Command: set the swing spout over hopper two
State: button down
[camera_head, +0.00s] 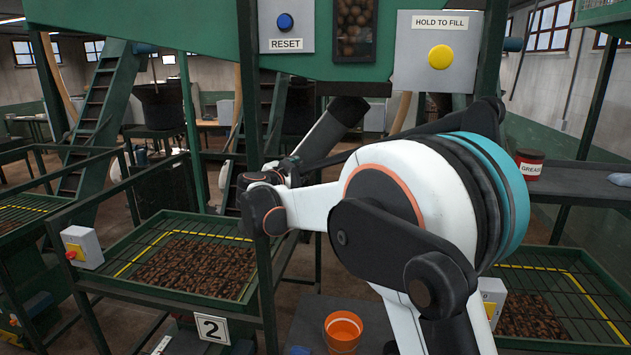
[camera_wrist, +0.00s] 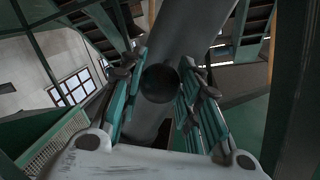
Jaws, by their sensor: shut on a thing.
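The swing spout (camera_head: 336,125) is a dark grey tube under the green machine, slanting down to the left. Its lower end is partly hidden by my wrist. In the wrist view the grey tube (camera_wrist: 185,40) runs up behind a round dark knob (camera_wrist: 160,83). My gripper (camera_wrist: 158,100) has its teal-lined fingers on both sides of this knob, shut on it. In the head view the fingers are hard to make out among my dark wrist parts. Hopper two (camera_head: 130,276) is the green-framed bin with a yellow line, a grate and brown contents, behind the "2" sign (camera_head: 212,328).
A yellow HOLD TO FILL button (camera_head: 440,57) and a blue RESET button (camera_head: 285,22) are on the machine above. Another hopper (camera_head: 589,320) is at right, partly behind my arm. A green post (camera_head: 262,300) stands near my wrist. An orange bucket (camera_head: 343,332) stands below.

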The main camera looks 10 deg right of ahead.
jog(key=shift+w+a+r+m+y+p, duration=0.25)
jog(key=shift+a+r+m, duration=0.3)
jog(key=shift+a+r, duration=0.45)
jog(key=shift+w+a+r+m+y+p, duration=0.15)
jog(key=shift+w+a+r+m, duration=0.3)
jog(key=shift+a+r, duration=0.5)
jog(key=shift+r, duration=0.1)
jog(key=c, duration=1.2)
grip_release()
jog(key=shift+o, duration=0.2)
jog(key=shift+s, duration=0.1)
jog(key=v, duration=1.2)
